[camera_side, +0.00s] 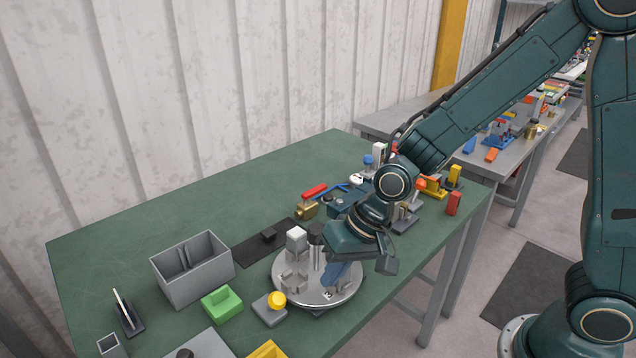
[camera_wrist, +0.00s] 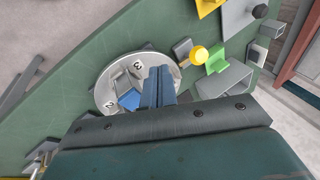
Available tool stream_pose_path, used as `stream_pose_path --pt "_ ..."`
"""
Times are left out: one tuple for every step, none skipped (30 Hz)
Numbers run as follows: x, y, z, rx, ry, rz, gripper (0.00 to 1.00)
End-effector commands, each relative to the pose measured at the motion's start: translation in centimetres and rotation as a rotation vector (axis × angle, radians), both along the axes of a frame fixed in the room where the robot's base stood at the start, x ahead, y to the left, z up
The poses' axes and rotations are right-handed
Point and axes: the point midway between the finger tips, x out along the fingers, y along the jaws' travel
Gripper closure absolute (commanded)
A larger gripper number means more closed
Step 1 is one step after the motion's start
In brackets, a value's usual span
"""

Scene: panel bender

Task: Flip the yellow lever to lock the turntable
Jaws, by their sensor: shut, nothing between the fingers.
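The round turntable (camera_side: 349,298) is a pale metal disc near the table's front edge; it also shows in the wrist view (camera_wrist: 107,96). A yellow round knob (camera_side: 276,299), which seems to be the lever's end, sits at a grey block just left of the disc. In the wrist view the knob (camera_wrist: 199,55) is right of my fingers, clear of the disc. My gripper (camera_wrist: 161,70) is shut and empty, its fingers pointing down over the disc. I cannot tell whether the fingertips touch it. A blue piece (camera_wrist: 129,100) lies on the disc beside my fingers.
A green block (camera_side: 221,304) and a grey two-compartment bin (camera_side: 192,270) stand left of the knob. Grey upright pieces stand on the disc. A red block (camera_side: 314,190), a brass piece and other small parts lie behind my wrist. The table's back left is clear.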

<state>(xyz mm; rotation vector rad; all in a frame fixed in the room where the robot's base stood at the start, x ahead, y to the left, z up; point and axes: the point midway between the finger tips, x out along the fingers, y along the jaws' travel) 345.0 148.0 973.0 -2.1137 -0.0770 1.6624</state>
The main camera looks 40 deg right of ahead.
Motion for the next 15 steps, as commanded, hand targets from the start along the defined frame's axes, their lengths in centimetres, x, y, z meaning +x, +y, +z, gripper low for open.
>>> stream_pose_path --pt "0.1 0.2 -0.6 -0.001 0.003 0.001 1.00" --pt "0.2 0.3 -0.8 -0.001 0.002 0.000 1.00" --pt "0.3 0.4 -1.2 -0.001 0.003 0.001 1.00" --pt "0.4 0.5 -1.5 -0.001 0.003 0.001 1.00" --pt "0.5 0.6 -1.8 -0.001 0.002 0.000 1.00" --pt "0.6 0.7 -2.2 -0.002 0.004 0.001 1.00" --pt "0.7 0.8 -2.4 -0.001 0.003 0.001 1.00" --pt "0.8 0.9 -2.7 -0.001 0.002 0.000 1.00" --pt "0.9 1.0 -3.1 -0.001 0.003 0.001 1.00" --pt "0.9 1.1 -3.3 -0.001 0.003 0.001 1.00" --pt "1.0 1.2 -3.6 -0.001 0.003 0.001 1.00" --pt "1.1 1.3 -4.0 -0.001 0.002 0.000 1.00" --pt "1.2 1.4 -4.2 -0.001 0.002 0.000 1.00" --pt "1.5 1.8 -4.2 -0.001 -0.001 0.002 1.00" --pt "1.9 2.3 -4.0 0.001 -0.003 0.004 1.00"
